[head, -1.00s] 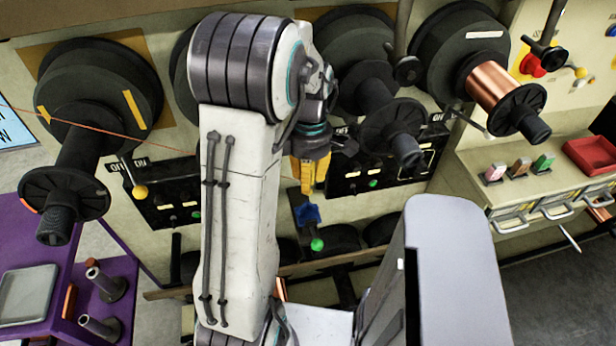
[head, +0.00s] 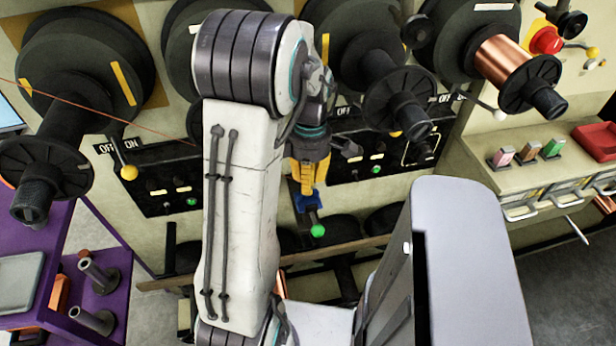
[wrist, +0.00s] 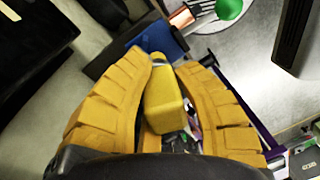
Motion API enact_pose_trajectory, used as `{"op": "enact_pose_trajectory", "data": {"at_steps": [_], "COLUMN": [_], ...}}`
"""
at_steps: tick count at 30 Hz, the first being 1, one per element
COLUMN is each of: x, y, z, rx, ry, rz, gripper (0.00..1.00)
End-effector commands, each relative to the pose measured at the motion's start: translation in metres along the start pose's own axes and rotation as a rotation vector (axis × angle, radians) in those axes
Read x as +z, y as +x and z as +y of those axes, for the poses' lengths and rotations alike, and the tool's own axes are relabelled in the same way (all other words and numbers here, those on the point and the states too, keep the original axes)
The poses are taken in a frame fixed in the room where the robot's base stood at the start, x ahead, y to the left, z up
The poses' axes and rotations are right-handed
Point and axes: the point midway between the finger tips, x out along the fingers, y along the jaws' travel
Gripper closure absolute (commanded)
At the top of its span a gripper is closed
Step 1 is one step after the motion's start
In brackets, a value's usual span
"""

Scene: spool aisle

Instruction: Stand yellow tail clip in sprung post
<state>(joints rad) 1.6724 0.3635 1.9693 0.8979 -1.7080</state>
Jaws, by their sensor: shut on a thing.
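My gripper (head: 307,186) has yellow fingers and is low in front of the machine panel. In the wrist view the fingers (wrist: 165,90) are closed around the yellow tail clip (wrist: 163,105), a blocky piece with a narrower far end. The clip's far end appears close to the blue part, but contact is unclear.
Large black spools (head: 60,95) stick out above, one wound with copper (head: 503,58). A purple stand (head: 75,262) with grey tube posts (head: 98,272) is at the left. Pink, brown and green blocks (head: 528,152) and a red tray (head: 597,141) sit at the right.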

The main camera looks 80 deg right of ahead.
Motion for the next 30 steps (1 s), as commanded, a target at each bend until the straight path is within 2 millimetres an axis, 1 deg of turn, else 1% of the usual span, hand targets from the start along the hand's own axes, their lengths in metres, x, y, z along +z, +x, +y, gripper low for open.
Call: {"op": "enact_pose_trajectory", "data": {"at_steps": [1, 3, 13, 14, 15, 22, 30], "x": [0.0001, 0.0001, 0.0001, 0.0001, 0.0001, 0.0001, 0.0001], "y": [0.0039, 0.0054, 0.0059, 0.0059, 0.0058, 0.0058, 0.005], "z": [0.0003, 0.0005, 0.0006, 0.0006, 0.0006, 0.0006, 0.0007], "rx": [0.0, 0.0, 0.0, 0.0, 0.0, 0.0, 0.001], "ry": [0.0, 0.0, 0.0, 0.0, 0.0, 0.0, 0.0], "rz": [0.0, 0.0, 0.0, 0.0, 0.0, 0.0, 0.0], "gripper": [1.0, 1.0, 1.0, 0.71, 0.67, 0.47, 0.47]}}
